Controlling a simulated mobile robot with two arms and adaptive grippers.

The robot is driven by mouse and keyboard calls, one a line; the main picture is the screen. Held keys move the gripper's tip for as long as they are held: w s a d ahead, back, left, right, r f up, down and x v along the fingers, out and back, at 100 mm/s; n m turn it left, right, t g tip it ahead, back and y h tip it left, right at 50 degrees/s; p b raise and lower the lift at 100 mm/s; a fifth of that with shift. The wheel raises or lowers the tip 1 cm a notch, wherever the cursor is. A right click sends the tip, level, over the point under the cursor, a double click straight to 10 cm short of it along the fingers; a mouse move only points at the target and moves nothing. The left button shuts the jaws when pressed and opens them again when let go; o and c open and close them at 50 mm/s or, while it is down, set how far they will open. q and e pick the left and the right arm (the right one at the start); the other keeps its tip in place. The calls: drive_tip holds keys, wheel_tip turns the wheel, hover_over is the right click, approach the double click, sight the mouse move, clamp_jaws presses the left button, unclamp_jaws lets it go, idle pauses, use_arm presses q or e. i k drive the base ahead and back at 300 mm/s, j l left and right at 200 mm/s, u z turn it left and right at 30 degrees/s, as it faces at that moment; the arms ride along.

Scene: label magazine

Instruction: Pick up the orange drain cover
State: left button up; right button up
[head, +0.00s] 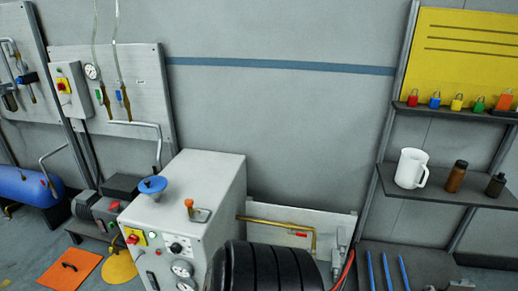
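The orange drain cover (60,273) is a flat orange square on the floor at the lower left of the head view. Neither of my grippers shows in this view.
A yellow piece (119,268) lies on the floor just right of the cover. A grey cabinet (205,205) with a blue handwheel (152,185) stands further right. A blue tank (25,186) is at the left. A black ribbed object (268,268) fills the bottom middle. Shelves (450,188) stand right.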

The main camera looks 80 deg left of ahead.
sight(70, 271)
drive_tip(key=u, duration=4.45)
drive_tip(key=i+u, duration=0.45)
drive_tip(key=i, duration=1.3)
